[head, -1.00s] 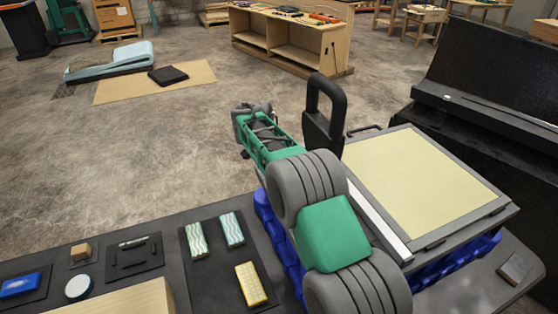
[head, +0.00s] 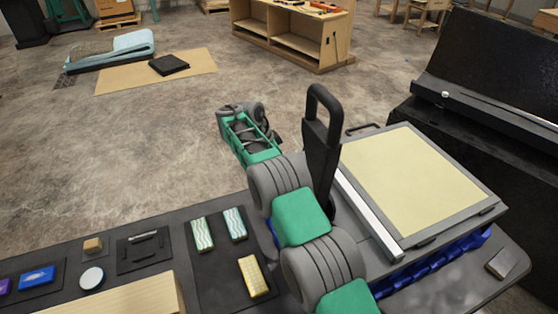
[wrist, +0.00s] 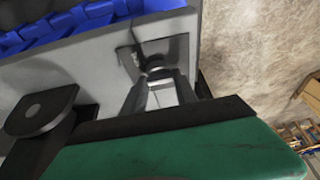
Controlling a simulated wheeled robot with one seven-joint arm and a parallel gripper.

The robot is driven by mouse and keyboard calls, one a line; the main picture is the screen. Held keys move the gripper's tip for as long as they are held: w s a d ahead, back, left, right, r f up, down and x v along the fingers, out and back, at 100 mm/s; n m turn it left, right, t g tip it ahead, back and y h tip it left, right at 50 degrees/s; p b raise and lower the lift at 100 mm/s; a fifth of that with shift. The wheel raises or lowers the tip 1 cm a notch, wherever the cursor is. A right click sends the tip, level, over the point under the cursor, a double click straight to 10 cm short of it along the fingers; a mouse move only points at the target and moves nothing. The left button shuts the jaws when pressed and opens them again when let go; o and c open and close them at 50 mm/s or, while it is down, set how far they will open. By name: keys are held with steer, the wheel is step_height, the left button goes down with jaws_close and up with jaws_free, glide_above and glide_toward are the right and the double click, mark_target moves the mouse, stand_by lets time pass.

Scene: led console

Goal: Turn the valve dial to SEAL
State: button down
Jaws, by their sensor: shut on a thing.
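My arm reaches over the grey console with a cream top panel (head: 425,180). In the head view the fingertips are hidden behind my own arm's far end. In the wrist view my gripper (wrist: 160,75) has its two dark fingers drawn together on a small grey part (wrist: 157,62). That part sits in front of a dark square plate (wrist: 178,48) on the console's grey side. It may be the valve dial, but its shape is mostly covered by the fingers. No SEAL mark or other lettering can be read.
A tall black handle (head: 322,130) stands beside my arm at the console's left edge. Blue ribbed material (head: 435,262) lies under the console. Green-striped blocks (head: 202,234), a yellow block (head: 252,277) and other small items lie on the dark table to the left. Open floor lies beyond.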

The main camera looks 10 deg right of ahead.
stand_by(0.8)
steer(key=c, duration=1)
jaws_free()
steer(key=shift+o, duration=0.2)
